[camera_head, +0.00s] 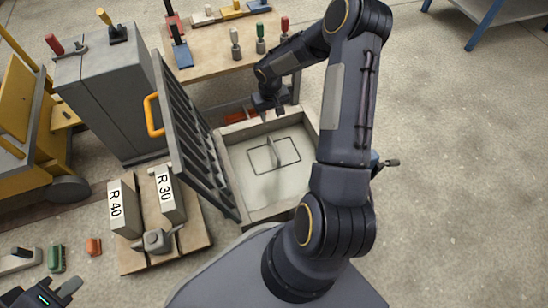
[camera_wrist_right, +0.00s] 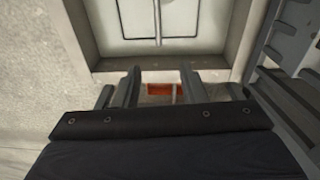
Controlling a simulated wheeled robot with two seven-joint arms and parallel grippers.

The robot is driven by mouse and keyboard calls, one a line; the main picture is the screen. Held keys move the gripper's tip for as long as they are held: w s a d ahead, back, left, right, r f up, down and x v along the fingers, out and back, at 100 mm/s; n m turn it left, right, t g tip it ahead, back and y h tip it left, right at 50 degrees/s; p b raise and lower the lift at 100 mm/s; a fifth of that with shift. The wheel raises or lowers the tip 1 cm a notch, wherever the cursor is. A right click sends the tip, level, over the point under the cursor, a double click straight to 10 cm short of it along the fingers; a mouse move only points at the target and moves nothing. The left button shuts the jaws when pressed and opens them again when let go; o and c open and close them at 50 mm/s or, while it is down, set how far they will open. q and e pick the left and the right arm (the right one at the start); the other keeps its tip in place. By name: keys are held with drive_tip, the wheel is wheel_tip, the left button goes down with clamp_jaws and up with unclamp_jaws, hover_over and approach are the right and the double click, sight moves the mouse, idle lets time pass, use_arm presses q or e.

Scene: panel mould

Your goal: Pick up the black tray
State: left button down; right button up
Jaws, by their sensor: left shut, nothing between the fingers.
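I cannot make out a separate black tray. The nearest dark thing is a ribbed panel (camera_head: 190,135) with an orange handle (camera_head: 153,115), standing tilted along the left side of a pale open mould (camera_head: 229,160). In the right wrist view the ribbed panel (camera_wrist_right: 292,85) is at the right edge and the mould (camera_wrist_right: 105,69) at the top. My right gripper (camera_head: 268,112) is above the mould's far edge; its fingers (camera_wrist_right: 160,85) are apart, with nothing seen between them. My left gripper (camera_head: 45,294) is shut and empty at the bottom left corner, partly cut off.
A wooden bench (camera_head: 215,66) with coloured tools is at the back. A grey cabinet (camera_head: 105,95) stands left of the panel. Blocks marked R 40 (camera_head: 120,212) and R 30 (camera_head: 170,198) are on a wooden board (camera_head: 190,240). My arm hides the mould's right side.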

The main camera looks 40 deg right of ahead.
hover_over(274, 147)
drive_tip(key=shift+g, duration=0.3)
wheel_tip(274, 147, down, 15)
drive_tip(key=shift+w+a+r, duration=0.1)
drive_tip(key=shift+w+r, duration=0.05)
drive_tip(key=shift+r, duration=0.05)
drive_tip(key=shift+m, duration=0.3)
wheel_tip(274, 147, down, 8)
drive_tip(key=b, duration=0.4)
drive_tip(key=shift+f, duration=0.2)
clamp_jaws()
drive_tip(key=shift+r, duration=0.1)
